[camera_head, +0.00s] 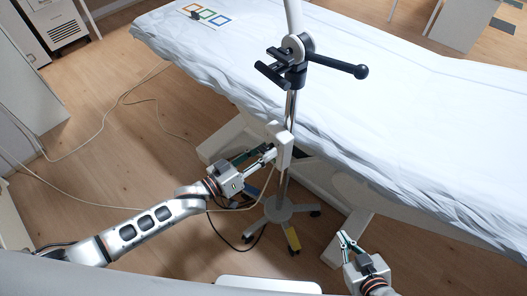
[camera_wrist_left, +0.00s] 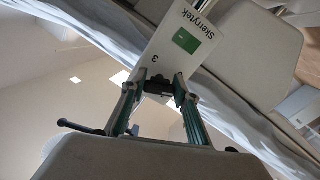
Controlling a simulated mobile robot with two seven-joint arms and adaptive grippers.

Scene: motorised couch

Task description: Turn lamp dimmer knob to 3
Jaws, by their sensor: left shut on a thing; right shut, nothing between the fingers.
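The white dimmer box (camera_head: 283,147) is fixed to the lamp's pole. In the left wrist view the box (camera_wrist_left: 198,62) bears the word "Skerrytek", a green square and the numeral "3" (camera_wrist_left: 154,56). My left gripper (camera_head: 270,153) reaches the box from the left. Its fingers (camera_wrist_left: 161,84) are shut on the small black knob (camera_wrist_left: 158,85) on the box's face. The fingers partly hide the knob, and I cannot tell which mark it points at. My right gripper (camera_head: 343,237) is shut and empty, low at the right, away from the box.
The lamp's pole (camera_head: 289,108) stands on a wheeled base (camera_head: 283,209) and carries a black clamp handle (camera_head: 340,66). A couch with a white sheet (camera_head: 400,120) lies behind it. Cables (camera_head: 105,115) run over the wooden floor at left.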

